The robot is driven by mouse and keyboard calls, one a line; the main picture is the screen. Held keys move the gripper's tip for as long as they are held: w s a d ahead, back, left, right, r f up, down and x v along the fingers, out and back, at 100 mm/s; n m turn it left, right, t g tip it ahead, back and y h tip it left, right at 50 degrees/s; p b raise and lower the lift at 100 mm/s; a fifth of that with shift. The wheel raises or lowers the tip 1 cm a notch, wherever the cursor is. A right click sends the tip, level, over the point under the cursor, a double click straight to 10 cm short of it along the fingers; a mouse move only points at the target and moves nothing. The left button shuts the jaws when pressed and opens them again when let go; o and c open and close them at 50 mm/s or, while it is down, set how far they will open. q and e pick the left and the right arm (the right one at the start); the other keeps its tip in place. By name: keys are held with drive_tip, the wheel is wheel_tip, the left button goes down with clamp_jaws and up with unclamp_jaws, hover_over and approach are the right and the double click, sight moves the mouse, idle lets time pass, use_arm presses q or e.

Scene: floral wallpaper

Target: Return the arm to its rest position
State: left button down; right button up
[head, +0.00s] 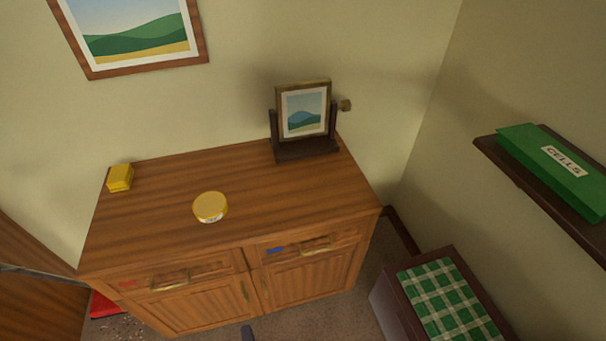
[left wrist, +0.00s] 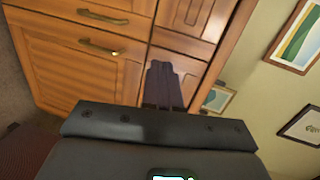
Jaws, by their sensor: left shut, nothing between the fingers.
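My left gripper (left wrist: 162,72) shows in the left wrist view with its dark fingers together and nothing between them. It is in front of the wooden cabinet doors (left wrist: 85,68), apart from them as far as I can tell. In the head view only a small dark tip, which looks like my left gripper (head: 248,333), shows at the bottom edge, in front of the cabinet (head: 200,303). The rest of that arm is out of the frame. My right gripper is in neither view.
The cabinet top (head: 160,230) holds a yellow box (head: 120,178), a round yellow-lidded tin (head: 210,207) and a framed picture on a dark stand (head: 305,150). At right are a wall shelf with a green box (head: 550,165) and a low unit with a green checked cloth (head: 448,300).

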use_arm(q)
drive_tip(key=s+a+r+n+g+h+p, duration=0.3)
drive_tip(key=a+r+n+g+h, duration=0.15)
drive_tip(key=a+r+n, duration=0.2)
drive_tip(key=s+r+n+g+h, duration=0.2)
drive_tip(key=s+r+n+g, duration=0.3)
drive_tip(key=s+r, duration=0.45)
wheel_tip(320, 180, up, 37)
drive_tip(key=g+p, duration=0.1)
drive_tip(key=p, duration=3.7)
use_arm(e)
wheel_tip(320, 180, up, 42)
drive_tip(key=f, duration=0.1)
use_arm(q)
wheel_tip(320, 180, down, 62)
drive_tip(key=b, duration=6.2)
drive_tip(key=shift+a, duration=0.2)
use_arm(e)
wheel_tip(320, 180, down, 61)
use_arm(q)
drive_tip(key=shift+s+r+y, duration=0.1)
drive_tip(key=shift+r+y, duration=0.05)
drive_tip(key=shift+y, duration=0.1)
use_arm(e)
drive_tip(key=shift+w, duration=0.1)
